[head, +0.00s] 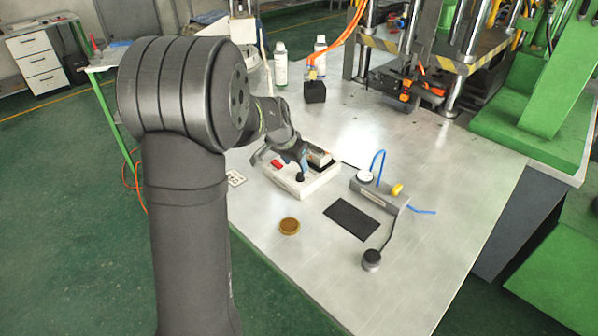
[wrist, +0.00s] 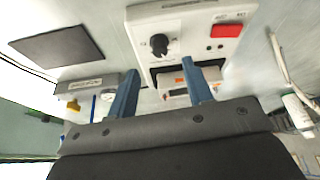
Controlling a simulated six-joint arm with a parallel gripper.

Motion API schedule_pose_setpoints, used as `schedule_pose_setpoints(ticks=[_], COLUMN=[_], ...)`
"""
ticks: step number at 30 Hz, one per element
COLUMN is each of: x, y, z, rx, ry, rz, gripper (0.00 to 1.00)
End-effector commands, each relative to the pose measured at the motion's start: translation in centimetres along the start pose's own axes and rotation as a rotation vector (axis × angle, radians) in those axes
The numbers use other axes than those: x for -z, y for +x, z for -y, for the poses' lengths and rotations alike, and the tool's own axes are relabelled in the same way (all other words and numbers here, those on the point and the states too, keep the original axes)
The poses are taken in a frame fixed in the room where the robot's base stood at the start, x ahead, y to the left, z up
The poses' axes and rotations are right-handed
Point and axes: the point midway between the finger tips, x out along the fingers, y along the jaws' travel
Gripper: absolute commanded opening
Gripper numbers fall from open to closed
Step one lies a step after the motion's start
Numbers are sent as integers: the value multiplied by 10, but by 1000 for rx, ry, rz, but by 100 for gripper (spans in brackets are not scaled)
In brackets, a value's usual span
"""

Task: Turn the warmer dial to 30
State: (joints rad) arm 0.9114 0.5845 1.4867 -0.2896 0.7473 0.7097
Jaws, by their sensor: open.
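The warmer (head: 316,186) is a white box on the metal table. Its white front panel (wrist: 185,18) fills the upper middle of the wrist view. The black dial (wrist: 159,45) sits on that panel, left of a red switch (wrist: 226,30). In the head view the dial (head: 300,177) is a small dark knob on the warmer's near side. My gripper (wrist: 161,67) is open, with two blue fingers apart and nothing between them. The dial shows in line with the gap between the fingertips; contact cannot be told. The dial's setting is too small to read. In the head view my gripper (head: 293,158) is over the warmer, partly hidden.
A grey tool holder (head: 378,194) with blue and yellow parts stands right of the warmer. A black mat (head: 351,219), an amber disc (head: 289,226) and a black round piece (head: 371,260) lie in front. Bottles (head: 280,64) and a press (head: 410,80) stand behind.

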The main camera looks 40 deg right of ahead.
Motion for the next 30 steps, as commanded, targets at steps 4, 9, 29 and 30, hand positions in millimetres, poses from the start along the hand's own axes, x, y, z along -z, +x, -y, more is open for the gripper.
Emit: schedule_pose_setpoints(ticks=[4,9,29,30], x=[-1,0,0,0], y=[30,49,57,57], z=[0,0,0,0], rx=[-2,-1,0,0], ry=[1,1,1,1], rz=[3,1,0,0], gripper=[46,46,2,2])
